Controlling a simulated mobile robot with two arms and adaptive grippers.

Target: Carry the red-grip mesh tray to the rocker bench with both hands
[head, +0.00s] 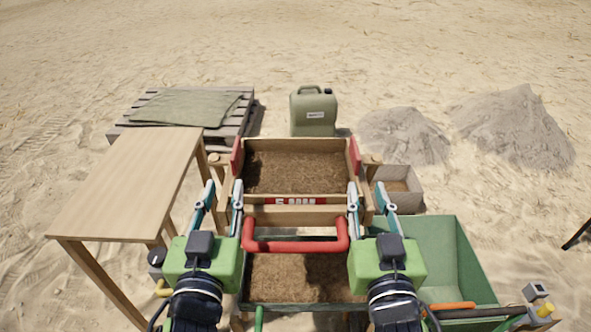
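The mesh tray (297,201) is a wooden-framed box with red grips on its left (237,157) and right (354,157) sides. It holds brown soil and has a red and white label on its near wall. It sits level at or over the wooden rocker bench (221,196), which has a red bar handle (295,248) at the near side. My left gripper (222,190) is open at the tray's near left corner. My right gripper (368,190) is open at the near right corner. Both fingertips appear short of the red grips; exact contact is hidden.
A wooden table (135,180) stands at left. A pallet with a green cloth (185,106), a green jerrycan (314,112) and sand heaps (515,125) lie behind. A small box (400,200) and a green bin (445,255) are at right. Open sand surrounds these.

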